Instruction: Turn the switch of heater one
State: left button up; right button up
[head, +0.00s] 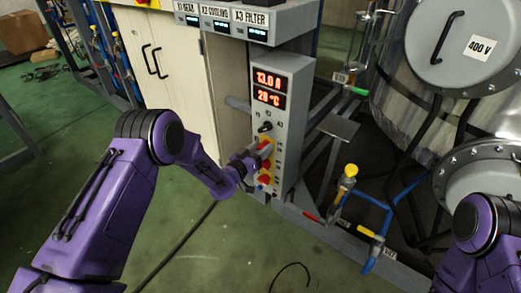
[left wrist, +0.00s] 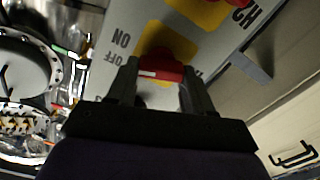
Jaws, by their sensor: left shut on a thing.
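The grey control box (head: 292,105) stands in the middle of the head view. It has red displays reading 13.0 A and 20 °C, a black knob (head: 265,127) below them, and a column of red switches on yellow plates. My left gripper (head: 254,160) is at this column from the left. In the left wrist view the left gripper (left wrist: 160,88) is shut on a red switch (left wrist: 165,67) with a white mark, on a yellow plate beside the words ON and OFF. Its number label is hidden. My right arm shows at the lower right; its gripper is out of view.
Another red switch (head: 264,180) sits just below my left gripper. A beige cabinet (head: 165,75) stands to the left. A steel vessel (head: 420,100), with blue pipes and a yellow-handled valve (head: 350,171), stands to the right. The green floor in front is mostly clear, with a black cable.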

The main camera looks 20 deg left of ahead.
pick_arm(q)
jog(key=n, duration=0.7)
jog(key=shift+a+f+b, duration=0.15)
jog(key=shift+f+b, duration=0.1)
jog(key=shift+b, duration=0.1)
jog(key=n+b, duration=0.1)
jog(key=n, duration=0.5)
jog(key=shift+f+n, duration=0.15)
jog(key=shift+n, duration=0.25)
jog(key=o, duration=1)
jog(key=shift+o, duration=0.2)
jog(key=shift+s, duration=0.1)
jog(key=v, duration=1)
jog(key=shift+s, duration=0.15)
jog(key=shift+a, duration=0.1)
